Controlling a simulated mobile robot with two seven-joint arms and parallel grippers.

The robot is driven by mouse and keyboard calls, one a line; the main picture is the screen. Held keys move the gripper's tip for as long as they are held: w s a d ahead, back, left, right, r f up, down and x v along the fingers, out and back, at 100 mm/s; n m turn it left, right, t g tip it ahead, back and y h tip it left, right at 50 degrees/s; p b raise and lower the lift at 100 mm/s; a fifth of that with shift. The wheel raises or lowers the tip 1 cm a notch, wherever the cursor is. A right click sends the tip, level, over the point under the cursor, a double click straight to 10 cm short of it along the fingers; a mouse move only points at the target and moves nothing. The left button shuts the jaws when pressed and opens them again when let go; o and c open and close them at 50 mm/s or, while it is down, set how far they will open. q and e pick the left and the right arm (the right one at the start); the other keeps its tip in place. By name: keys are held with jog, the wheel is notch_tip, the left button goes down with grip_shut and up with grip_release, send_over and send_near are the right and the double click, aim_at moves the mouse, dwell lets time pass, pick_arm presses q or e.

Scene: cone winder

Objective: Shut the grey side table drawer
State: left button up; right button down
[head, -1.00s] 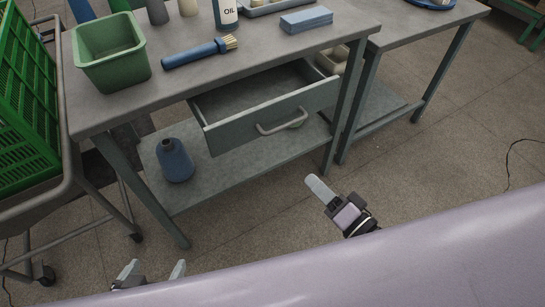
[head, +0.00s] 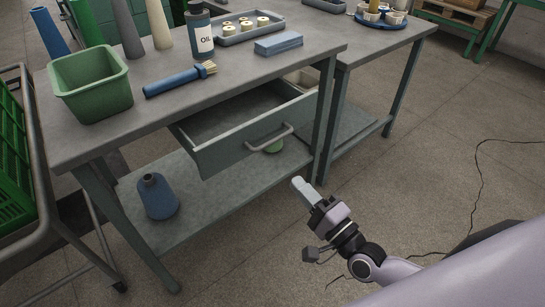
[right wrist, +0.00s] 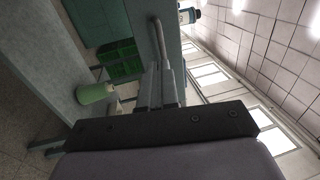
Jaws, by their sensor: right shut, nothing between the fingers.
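The grey side table (head: 220,95) has its drawer pulled out toward me; the drawer front (head: 222,154) stands clear of the table edge and the inside looks empty. A grey bar handle (head: 272,141) is on the drawer front. My right gripper (head: 302,188) is shut and empty, below and to the right of the handle, apart from the drawer in the head view. In the right wrist view its fingers (right wrist: 161,85) point toward the handle (right wrist: 161,40) and the drawer front (right wrist: 142,45). My left gripper is out of view.
On the tabletop are a green bin (head: 92,85), a brush (head: 180,80), an oil bottle (head: 199,32), a blue block (head: 278,43) and a tray of spools. A blue bottle (head: 158,197) stands on the lower shelf. A cart (head: 42,190) is at left. Floor before the drawer is clear.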

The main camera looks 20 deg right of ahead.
send_near(254, 143)
notch_tip(254, 143, up, 2)
jog(key=w, duration=0.3)
jog(key=shift+s+a+r, duration=0.1)
jog(key=shift+a+r, duration=0.1)
jog(key=shift+a, duration=0.2)
jog(key=w+b, duration=0.1)
jog(key=w, duration=0.1)
jog(key=w+a+b, duration=0.1)
jog(key=w+b, duration=0.1)
jog(key=w+a+b, duration=0.1)
jog(key=w, duration=0.2)
jog(key=shift+a+f+b, duration=0.25)
jog(key=shift+b, duration=0.15)
jog(key=b+x, duration=0.1)
jog(key=x, duration=0.2)
jog(key=shift+w+a, duration=0.15)
jog(key=shift+w, duration=0.2)
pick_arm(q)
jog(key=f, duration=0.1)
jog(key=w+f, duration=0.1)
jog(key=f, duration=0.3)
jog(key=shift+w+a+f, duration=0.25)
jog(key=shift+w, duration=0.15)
pick_arm(e)
jog(key=shift+r, duration=0.25)
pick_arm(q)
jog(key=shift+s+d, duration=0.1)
pick_arm(e)
jog(key=shift+s, duration=0.1)
